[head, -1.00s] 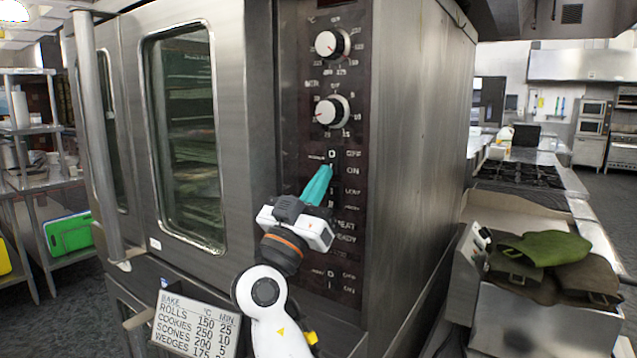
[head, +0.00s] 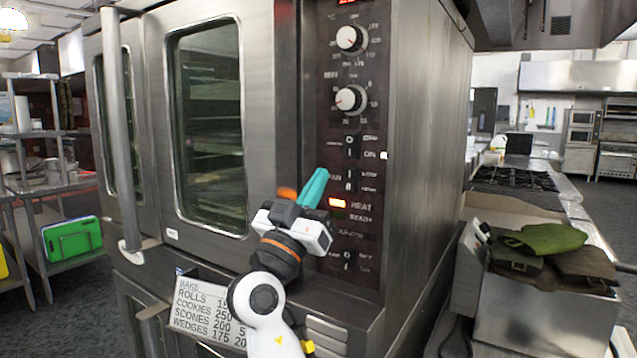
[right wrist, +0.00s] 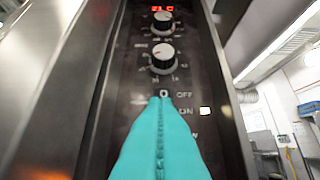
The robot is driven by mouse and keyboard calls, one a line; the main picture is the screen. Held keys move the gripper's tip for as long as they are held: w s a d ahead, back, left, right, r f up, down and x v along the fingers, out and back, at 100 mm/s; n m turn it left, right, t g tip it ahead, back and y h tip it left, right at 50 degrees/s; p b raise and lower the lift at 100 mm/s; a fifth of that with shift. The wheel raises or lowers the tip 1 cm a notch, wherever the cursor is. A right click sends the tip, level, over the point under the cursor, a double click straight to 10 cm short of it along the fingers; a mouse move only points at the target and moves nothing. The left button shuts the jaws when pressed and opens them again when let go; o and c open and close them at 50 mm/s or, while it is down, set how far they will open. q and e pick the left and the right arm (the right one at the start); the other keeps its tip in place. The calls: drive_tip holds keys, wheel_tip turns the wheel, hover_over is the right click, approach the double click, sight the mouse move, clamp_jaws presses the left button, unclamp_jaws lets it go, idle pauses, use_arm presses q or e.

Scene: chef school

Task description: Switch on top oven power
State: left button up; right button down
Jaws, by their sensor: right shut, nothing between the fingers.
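The top oven (head: 420,130) is a steel cabinet with a glass door and a dark control panel (head: 365,115). Its power switch (head: 350,147), marked O/OFF and ON, sits below two white knobs. My right gripper (head: 316,182) has teal fingers, pressed together and empty, in front of the panel just below and left of the switch. In the right wrist view its fingertips (right wrist: 160,102) cover the switch's lower part, so contact is unclear. My left gripper is not in view.
A menu board (head: 205,310) is below the oven door, left of my right arm. The vertical door handle (head: 120,130) stands at left. A steel unit with green and brown cloths (head: 540,240) is at right, with a stove (head: 512,178) behind it.

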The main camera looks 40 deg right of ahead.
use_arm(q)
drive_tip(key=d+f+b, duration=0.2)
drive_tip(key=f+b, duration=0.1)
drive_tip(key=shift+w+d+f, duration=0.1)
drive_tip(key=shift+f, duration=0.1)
use_arm(e)
drive_tip(key=s+a+f, duration=0.1)
drive_tip(key=a+f, duration=0.2)
drive_tip(key=f, duration=0.3)
drive_tip(key=shift+s+a, duration=0.2)
drive_tip(key=shift+s, duration=0.05)
